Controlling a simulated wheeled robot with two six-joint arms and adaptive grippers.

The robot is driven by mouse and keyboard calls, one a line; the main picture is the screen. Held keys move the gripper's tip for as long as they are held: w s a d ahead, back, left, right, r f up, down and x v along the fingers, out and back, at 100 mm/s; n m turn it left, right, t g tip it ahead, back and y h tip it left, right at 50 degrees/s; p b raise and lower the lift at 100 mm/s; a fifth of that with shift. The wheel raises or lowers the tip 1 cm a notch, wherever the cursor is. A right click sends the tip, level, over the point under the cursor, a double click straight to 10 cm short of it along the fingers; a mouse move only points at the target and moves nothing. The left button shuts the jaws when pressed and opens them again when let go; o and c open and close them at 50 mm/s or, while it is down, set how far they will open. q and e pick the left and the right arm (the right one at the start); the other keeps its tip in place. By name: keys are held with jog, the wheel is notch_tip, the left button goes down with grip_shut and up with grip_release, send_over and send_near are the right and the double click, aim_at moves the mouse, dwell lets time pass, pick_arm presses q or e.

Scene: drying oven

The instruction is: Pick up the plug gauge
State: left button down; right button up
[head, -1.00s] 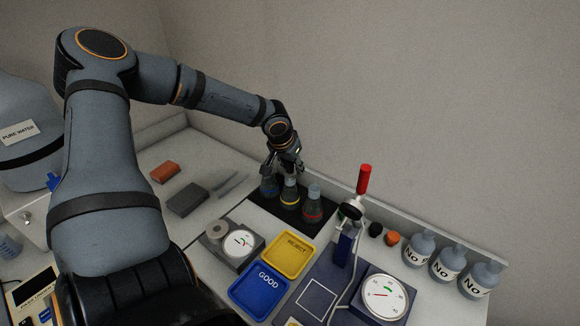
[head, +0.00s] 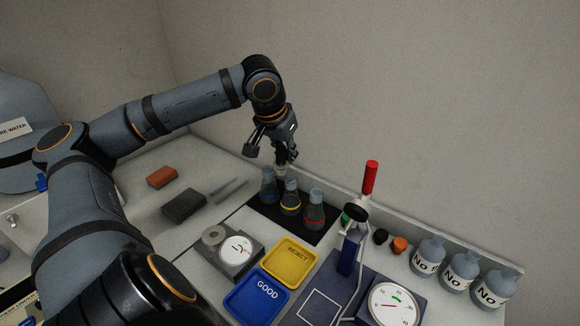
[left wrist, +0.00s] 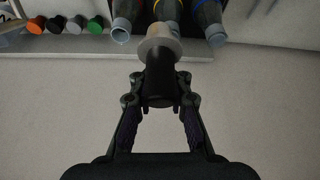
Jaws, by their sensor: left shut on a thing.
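My left gripper (head: 279,154) is shut on the plug gauge (left wrist: 160,62) and holds it in the air, above and behind the flasks. In the left wrist view the gauge is a dark cylinder with a pale, wider end. It lies between the two fingers of the left gripper (left wrist: 160,98) and points away from the palm. In the head view only a small part of the gauge shows below the fingers. My right gripper is not in view.
Blue-, yellow- and red-banded flasks (head: 290,197) stand on a black mat (head: 262,222) just below.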

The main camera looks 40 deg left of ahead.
aim_at(283, 159)
pick_arm(q)
jog(key=s+b, duration=0.1)
jog(key=s+d, duration=0.1)
jog(key=b, duration=0.1)
jog(key=shift+s+d+r+b, duration=0.2)
jog(key=shift+s+d+b, duration=0.05)
jog(key=shift+s+b, duration=0.15)
jog(key=s+r, duration=0.1)
jog(key=s+d+r, duration=0.1)
jog(key=s+d, duration=0.1)
jog(key=s, duration=0.1)
jog(key=shift+r+b, duration=0.4)
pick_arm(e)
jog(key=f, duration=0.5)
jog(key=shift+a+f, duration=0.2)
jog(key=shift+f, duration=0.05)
pick_arm(q)
jog(key=shift+r, duration=0.1)
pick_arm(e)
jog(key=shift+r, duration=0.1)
pick_arm(q)
notch_tip(283, 159, up, 3)
jog(key=p, duration=0.3)
jog(key=shift+r+p, duration=0.15)
jog(key=shift+p, duration=0.15)
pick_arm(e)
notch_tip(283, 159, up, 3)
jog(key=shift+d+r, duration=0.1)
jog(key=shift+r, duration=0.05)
